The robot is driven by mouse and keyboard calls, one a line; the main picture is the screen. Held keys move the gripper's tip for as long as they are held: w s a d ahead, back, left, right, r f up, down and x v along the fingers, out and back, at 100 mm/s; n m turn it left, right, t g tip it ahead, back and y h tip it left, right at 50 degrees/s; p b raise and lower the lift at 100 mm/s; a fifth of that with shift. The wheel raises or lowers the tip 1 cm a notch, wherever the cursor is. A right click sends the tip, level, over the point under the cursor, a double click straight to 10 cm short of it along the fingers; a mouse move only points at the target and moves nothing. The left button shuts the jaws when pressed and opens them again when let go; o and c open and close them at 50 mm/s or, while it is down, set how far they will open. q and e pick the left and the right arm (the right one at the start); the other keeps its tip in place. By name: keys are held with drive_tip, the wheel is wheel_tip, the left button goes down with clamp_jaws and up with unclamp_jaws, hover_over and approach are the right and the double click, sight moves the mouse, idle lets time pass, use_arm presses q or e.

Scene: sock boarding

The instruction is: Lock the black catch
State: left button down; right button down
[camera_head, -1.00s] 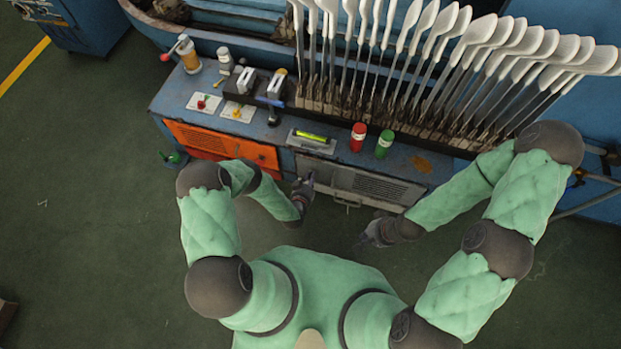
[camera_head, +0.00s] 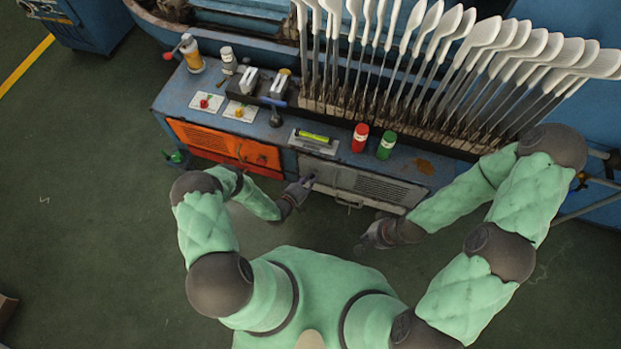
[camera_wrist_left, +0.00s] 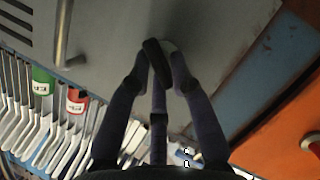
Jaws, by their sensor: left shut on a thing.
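The black catch (camera_wrist_left: 153,54) is on the front of the grey door (camera_head: 352,181) of the blue cabinet. In the left wrist view it is a short dark bar over a pale round base, set aslant between my fingertips. My left gripper (camera_wrist_left: 160,75) is shut on it; in the head view the gripper (camera_head: 305,184) is at the door's left end and hides the catch. My right gripper (camera_head: 368,240) hangs in front of the cabinet, apart from the door, and its fingers are too small to read.
An orange door (camera_head: 224,147) is left of the grey one. A metal handle (camera_head: 349,204) juts from the grey door's lower edge. A red jar (camera_head: 360,138) and a green jar (camera_head: 386,145) stand on top, before a row of white-tipped boards (camera_head: 440,60). The floor in front is clear.

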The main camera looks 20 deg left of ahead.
use_arm(q)
drive_tip(key=shift+a+f+n+t+h, duration=0.15)
drive_tip(key=shift+n+t+h, duration=0.45)
drive_tip(key=shift+n, duration=0.95)
drive_tip(key=shift+f+n+t+h, duration=0.1)
drive_tip(key=shift+n+t+h, duration=0.45)
drive_tip(key=shift+n, duration=1)
drive_tip(key=c, duration=1.2)
unclamp_jaws()
drive_tip(key=shift+w, duration=0.1)
drive_tip(key=v, duration=1.2)
